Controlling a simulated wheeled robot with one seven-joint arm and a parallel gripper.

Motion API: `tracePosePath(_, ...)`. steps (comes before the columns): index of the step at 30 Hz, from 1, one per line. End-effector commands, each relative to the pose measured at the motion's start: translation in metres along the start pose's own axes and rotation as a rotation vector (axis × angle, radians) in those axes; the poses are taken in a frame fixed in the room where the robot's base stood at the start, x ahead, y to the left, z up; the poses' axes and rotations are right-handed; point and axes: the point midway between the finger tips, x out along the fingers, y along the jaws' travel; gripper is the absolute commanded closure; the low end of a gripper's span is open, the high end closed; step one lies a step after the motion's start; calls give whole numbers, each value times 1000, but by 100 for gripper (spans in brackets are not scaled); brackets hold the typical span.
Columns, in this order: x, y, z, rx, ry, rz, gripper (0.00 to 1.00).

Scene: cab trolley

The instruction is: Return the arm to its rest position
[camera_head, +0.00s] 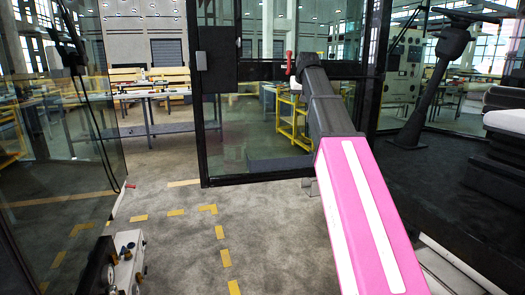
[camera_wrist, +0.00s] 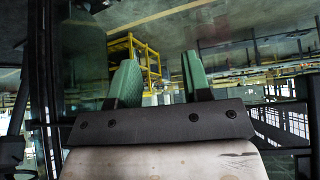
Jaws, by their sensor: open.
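My gripper (camera_wrist: 158,80) shows in the wrist view with its two green finger pads standing well apart. It is open, and nothing is between the pads. In the head view my pink and dark grey arm (camera_head: 362,215) reaches up and away from the lower right, in front of a glazed door. Its far dark end is close to a red handle (camera_head: 290,62) on the door's frame; I cannot tell whether they touch. The fingers themselves cannot be made out in the head view.
A black-framed glass door (camera_head: 262,178) stands behind my arm. Another glass panel (camera_head: 50,150) is at the left.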

Motion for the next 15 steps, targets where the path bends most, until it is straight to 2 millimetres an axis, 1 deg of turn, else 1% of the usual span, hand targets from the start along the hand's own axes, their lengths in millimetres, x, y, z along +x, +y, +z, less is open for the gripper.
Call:
tracePosePath(1, 21, 1, 21, 4, -24, 1, 56)
tracePosePath(2, 32, 2, 30, 5, -35, 1, 56)
tracePosePath(3, 46, 2, 42, 8, -51, 2, 56)
tracePosePath(5, 67, 4, 61, 12, -73, 3, 56)
tracePosePath(6, 80, 4, 74, 14, -88, 4, 56)
tracePosePath(11, 129, 6, 127, 24, -149, 6, 56)
tracePosePath(12, 141, 7, 141, 26, -164, 7, 56)
tracePosePath(14, 157, 8, 162, 30, -187, 8, 56)
tracePosePath(15, 167, 8, 176, 33, -201, 9, 56)
